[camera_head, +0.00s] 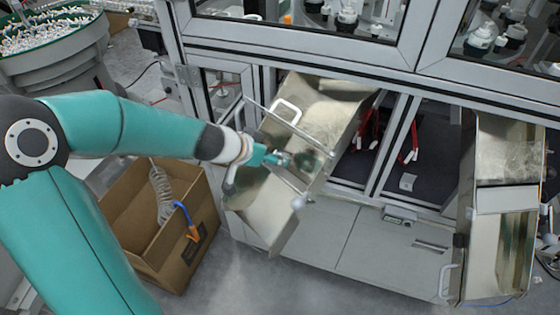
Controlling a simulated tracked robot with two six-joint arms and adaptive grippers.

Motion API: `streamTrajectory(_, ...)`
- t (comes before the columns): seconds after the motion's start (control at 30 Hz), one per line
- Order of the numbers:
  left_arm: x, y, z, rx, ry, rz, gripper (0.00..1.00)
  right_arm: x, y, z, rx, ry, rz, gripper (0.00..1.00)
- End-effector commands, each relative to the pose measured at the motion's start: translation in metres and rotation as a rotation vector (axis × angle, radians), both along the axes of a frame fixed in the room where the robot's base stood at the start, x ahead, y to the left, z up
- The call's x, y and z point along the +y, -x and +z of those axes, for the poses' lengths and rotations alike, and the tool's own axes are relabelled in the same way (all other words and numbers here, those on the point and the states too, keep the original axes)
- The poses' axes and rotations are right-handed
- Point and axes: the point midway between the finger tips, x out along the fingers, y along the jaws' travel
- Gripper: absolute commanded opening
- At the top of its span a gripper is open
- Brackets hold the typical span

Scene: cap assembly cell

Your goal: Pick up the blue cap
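I cannot make out a blue cap in the head view. My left arm reaches in from the left, and its gripper (288,160) is over the left metal chute (325,118). The gripper's fingers are small and dark against the metal, so I cannot tell whether they are open or hold anything. The arm and gripper hide part of the chute surface. My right gripper is not in view.
A cardboard box (119,215) stands on the floor below my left arm, with a coiled hose and a blue tube at it. A second metal chute (505,150) is at the right. A bowl of white parts (45,32) stands at upper left. Framed windows form the back.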

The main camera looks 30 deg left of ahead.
Motion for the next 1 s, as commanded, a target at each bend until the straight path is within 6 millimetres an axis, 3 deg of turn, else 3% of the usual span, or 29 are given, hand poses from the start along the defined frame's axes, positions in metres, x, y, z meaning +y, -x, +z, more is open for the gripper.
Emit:
streamTrajectory(0.1, -0.003, -0.011, -0.014, 0.001, 0.001, -0.002, 0.64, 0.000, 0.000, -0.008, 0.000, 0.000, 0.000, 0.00)
streamTrajectory(0.4, -0.003, -0.015, -0.015, 0.000, -0.001, -0.001, 0.64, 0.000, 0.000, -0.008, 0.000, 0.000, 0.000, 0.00)
streamTrajectory(0.43, -0.003, -0.015, -0.015, 0.000, -0.001, -0.001, 0.62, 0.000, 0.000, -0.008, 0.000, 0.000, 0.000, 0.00)
streamTrajectory(0.67, -0.003, -0.015, -0.015, 0.000, -0.001, -0.001, 0.24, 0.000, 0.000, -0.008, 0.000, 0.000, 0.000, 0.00)
streamTrajectory(1.0, -0.003, -0.015, -0.015, 0.000, -0.001, -0.001, 0.23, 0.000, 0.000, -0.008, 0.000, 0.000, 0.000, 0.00)
